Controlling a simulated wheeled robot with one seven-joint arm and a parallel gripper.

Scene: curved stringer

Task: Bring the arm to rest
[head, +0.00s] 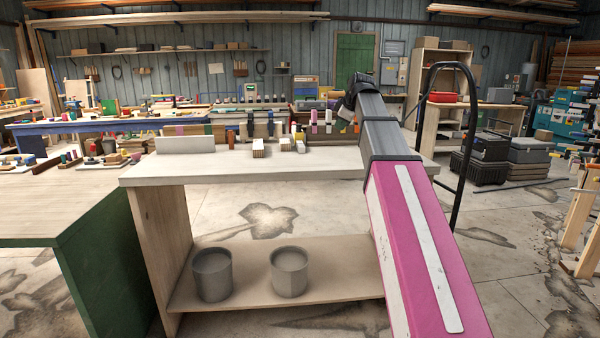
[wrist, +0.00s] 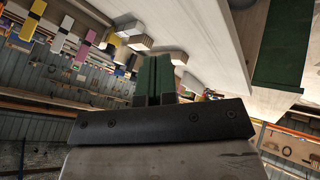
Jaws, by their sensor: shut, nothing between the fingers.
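My arm (head: 410,245), pink with a white stripe and grey upper links, reaches from the lower right of the head view up over the workbench. Its dark wrist is at the top, above the back right of the bench. My gripper (wrist: 155,65) shows in the wrist view as two green fingers close together, shut with nothing between them. The workbench (head: 340,168) has a pale top and stands below the arm.
Two grey pots (head: 212,275) (head: 289,272) stand on the bench's lower shelf. Pale blocks (head: 259,148) and a light board (head: 185,145) are on the bench top. A black curved frame (head: 468,130) rises right of the arm. A green-sided table (head: 105,265) is at left.

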